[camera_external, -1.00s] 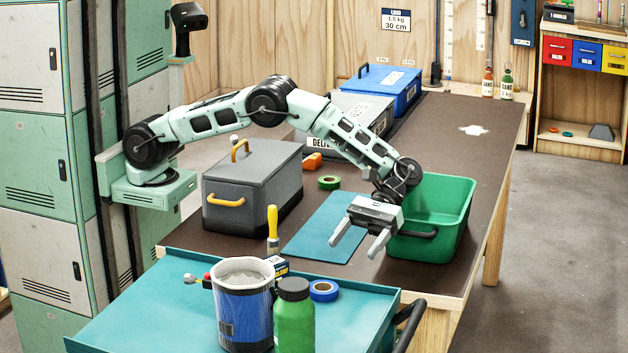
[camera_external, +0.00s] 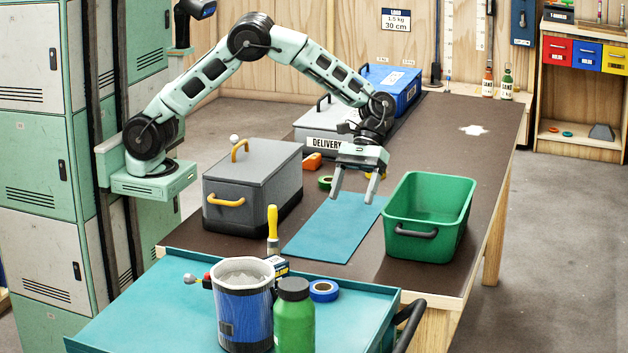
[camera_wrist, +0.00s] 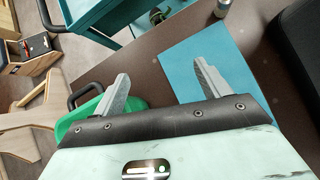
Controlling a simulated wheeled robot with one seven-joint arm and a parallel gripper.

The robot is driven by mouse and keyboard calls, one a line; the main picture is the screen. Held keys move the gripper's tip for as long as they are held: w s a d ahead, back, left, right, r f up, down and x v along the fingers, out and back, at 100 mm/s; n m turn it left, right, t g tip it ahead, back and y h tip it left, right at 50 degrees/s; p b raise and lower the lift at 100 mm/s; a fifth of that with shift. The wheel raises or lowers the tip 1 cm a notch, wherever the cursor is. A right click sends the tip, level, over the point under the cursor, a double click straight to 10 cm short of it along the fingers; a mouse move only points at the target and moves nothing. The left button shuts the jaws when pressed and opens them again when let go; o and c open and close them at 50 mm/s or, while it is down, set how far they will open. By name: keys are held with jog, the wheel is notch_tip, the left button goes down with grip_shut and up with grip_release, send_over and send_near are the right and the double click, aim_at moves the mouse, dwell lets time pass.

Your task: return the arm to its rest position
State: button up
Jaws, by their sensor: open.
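My arm is raised and bent, reaching from its mount at the left out over the dark table. My gripper (camera_external: 353,198) is open and empty, pointing down above the far part of the blue mat (camera_external: 325,240). In the wrist view, the two fingers of my gripper (camera_wrist: 160,88) are spread apart with nothing between them. The blue mat also shows in the wrist view (camera_wrist: 215,50), behind the right finger. The green bin (camera_external: 420,245) stands to the right of my gripper, clear of it. Its inside looks empty from outside.
A grey lidded box (camera_external: 250,185) with yellow handles stands left of the mat. A grey delivery box (camera_external: 315,122) and a blue box (camera_external: 400,85) stand behind. A teal cart (camera_external: 150,310) in front holds a blue bucket (camera_external: 243,310) and a green bottle (camera_external: 294,320).

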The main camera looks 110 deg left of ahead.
jog(key=s+a+r+m+y+p, duration=0.1)
jog(key=s+a+r+y, duration=0.1)
jog(key=s+a, duration=0.4)
jog(key=s+a+r+m+y+p, duration=0.1)
jog(key=s+a+r+y+p, duration=0.1)
jog(key=s+a, duration=0.5)
jog(key=s+a+r+m+y+p, duration=0.1)
jog(key=s+a, duration=0.6)
jog(key=s, duration=0.8)
jog(key=shift+s+a+r+m+t+y, duration=0.1)
jog(key=shift+s+r+m+t+y, duration=0.15)
jog(key=shift+r+y, duration=0.35)
jog(key=shift+s+a+r+m+t+y, duration=0.15)
jog(key=shift+r+m+y, duration=0.2)
jog(key=shift+r+y, duration=0.25)
jog(key=s+m, duration=0.1)
jog(key=s, duration=0.3)
jog(key=s+m+y+p, duration=0.1)
jog(key=s, duration=0.4)
jog(key=shift+f+m, duration=0.1)
jog(key=shift+m, duration=0.2)
